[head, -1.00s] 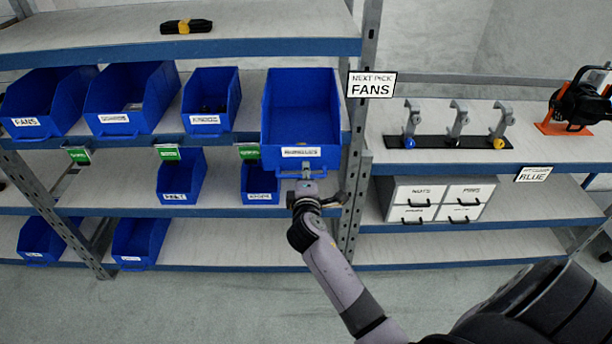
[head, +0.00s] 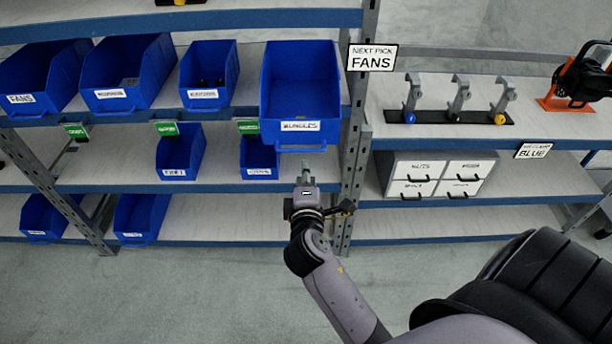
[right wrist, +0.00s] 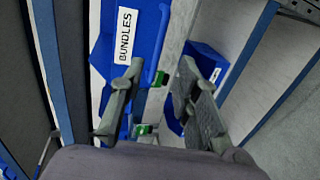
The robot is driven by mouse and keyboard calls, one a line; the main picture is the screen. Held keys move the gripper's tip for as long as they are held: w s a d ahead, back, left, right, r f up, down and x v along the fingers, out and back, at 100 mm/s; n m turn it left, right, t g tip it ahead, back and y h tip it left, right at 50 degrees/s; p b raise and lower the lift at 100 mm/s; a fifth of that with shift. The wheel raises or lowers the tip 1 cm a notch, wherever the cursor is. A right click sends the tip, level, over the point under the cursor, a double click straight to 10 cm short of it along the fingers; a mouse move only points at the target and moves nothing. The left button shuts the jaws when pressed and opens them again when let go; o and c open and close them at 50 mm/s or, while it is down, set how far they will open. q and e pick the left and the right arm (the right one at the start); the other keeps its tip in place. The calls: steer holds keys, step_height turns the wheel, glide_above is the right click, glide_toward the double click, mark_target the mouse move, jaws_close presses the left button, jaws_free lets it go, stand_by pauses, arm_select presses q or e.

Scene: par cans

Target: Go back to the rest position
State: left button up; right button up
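My right gripper (head: 306,172) is in front of the shelves in the head view, just below the blue bin labelled BUNDLES (head: 299,95). The gripper is apart from the bin's front handle and holds nothing. In the right wrist view the two fingers of the gripper (right wrist: 160,78) are spread with an empty gap between them, and the BUNDLES label (right wrist: 125,36) shows beyond. My left gripper is not in view.
A shelf rack holds several other blue bins, one labelled FANS (head: 40,75). A sign reads NEXT PICK FANS (head: 372,58). On the right stand a hook rack (head: 456,112), a white drawer unit (head: 436,178) and a black-and-orange device (head: 578,80). The floor before the shelves is clear.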

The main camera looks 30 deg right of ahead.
stand_by(0.4)
steer(key=s+a+f+g+y+b, duration=0.1)
steer(key=s+a+f+g+y, duration=0.15)
steer(key=f, duration=0.85)
steer(key=s+a+f+m+g+y, duration=0.1)
steer(key=s+a+f+y, duration=0.15)
steer(key=f, duration=0.95)
steer(key=s+a+f+g+y+b, duration=0.1)
steer(key=s+a+f, duration=0.2)
steer(key=f, duration=0.8)
steer(key=s+f+m+g+y+b, duration=0.1)
steer(key=s+f+m+g+y, duration=0.2)
steer(key=s+f, duration=1.05)
steer(key=s+f+m+g, duration=0.1)
steer(key=s+f, duration=0.2)
steer(key=s, duration=0.4)
steer(key=s+d+f+m+g+b, duration=0.1)
steer(key=s+f+m+g, duration=0.1)
steer(key=s+f, duration=0.2)
steer(key=s+d+f+m+g, duration=0.1)
steer(key=s+f+m, duration=0.1)
steer(key=s, duration=0.7)
steer(key=shift+s+d+f+g+h, duration=0.2)
steer(key=shift+s+f+g+h, duration=0.2)
steer(key=shift+f, duration=0.35)
